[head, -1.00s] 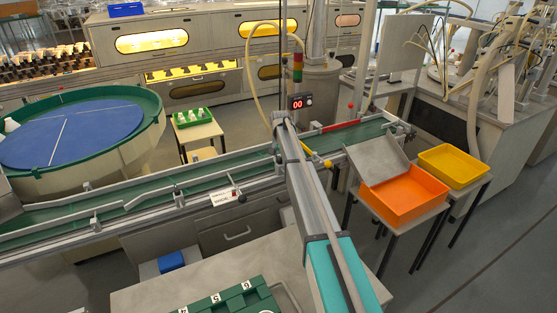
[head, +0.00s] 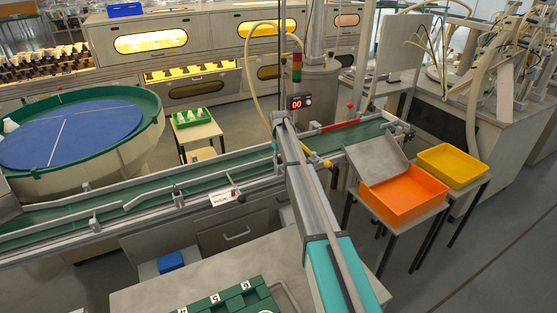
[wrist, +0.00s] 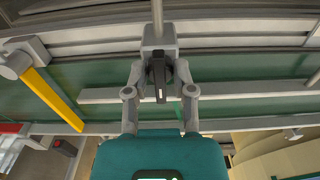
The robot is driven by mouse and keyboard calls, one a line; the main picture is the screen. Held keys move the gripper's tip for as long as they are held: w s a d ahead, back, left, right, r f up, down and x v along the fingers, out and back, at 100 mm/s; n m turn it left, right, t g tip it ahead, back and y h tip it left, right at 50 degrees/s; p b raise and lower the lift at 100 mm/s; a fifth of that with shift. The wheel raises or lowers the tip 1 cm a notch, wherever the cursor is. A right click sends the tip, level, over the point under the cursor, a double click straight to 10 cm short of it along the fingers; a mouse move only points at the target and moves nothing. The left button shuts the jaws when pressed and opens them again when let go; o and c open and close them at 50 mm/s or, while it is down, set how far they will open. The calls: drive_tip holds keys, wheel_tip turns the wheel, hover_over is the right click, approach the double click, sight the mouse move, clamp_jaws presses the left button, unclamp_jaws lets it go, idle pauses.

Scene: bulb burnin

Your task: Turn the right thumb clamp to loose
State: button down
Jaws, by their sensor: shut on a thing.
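In the wrist view, my gripper (wrist: 157,68) is shut on a dark thumb clamp (wrist: 158,82) with a pale line along its face. The clamp stands between the two fingers, below a grey block and an upright rod, at the rail above the green conveyor belt. In the head view, my arm reaches away over the conveyor (head: 240,178). My fingers and the clamp cannot be made out there. Whether the clamp is tight or loose cannot be told.
A yellow bar (wrist: 52,97) lies left of my gripper in the wrist view. A grey guide rail (wrist: 240,90) runs close by on the right. In the head view, an orange tray (head: 402,202) and a yellow tray (head: 453,166) stand right; a blue turntable (head: 70,135) stands left.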

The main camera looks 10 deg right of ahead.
drive_tip(key=shift+w, duration=0.2)
drive_tip(key=shift+c, duration=2.2)
unclamp_jaws()
drive_tip(key=shift+s, duration=0.1)
drive_tip(key=shift+s, duration=0.1)
drive_tip(key=s+r+m+p, duration=0.1)
drive_tip(key=s+r+p, duration=0.2)
drive_tip(key=s, duration=1.2)
drive_tip(key=s+r+m+p, duration=0.1)
drive_tip(key=s+r+p, duration=0.2)
drive_tip(key=s, duration=1.2)
drive_tip(key=s+r+m+p, duration=0.1)
drive_tip(key=s+r+p, duration=0.2)
drive_tip(key=s, duration=1.2)
drive_tip(key=shift+s+r+p, duration=0.2)
drive_tip(key=shift+r+p, duration=0.15)
drive_tip(key=shift+r, duration=0.05)
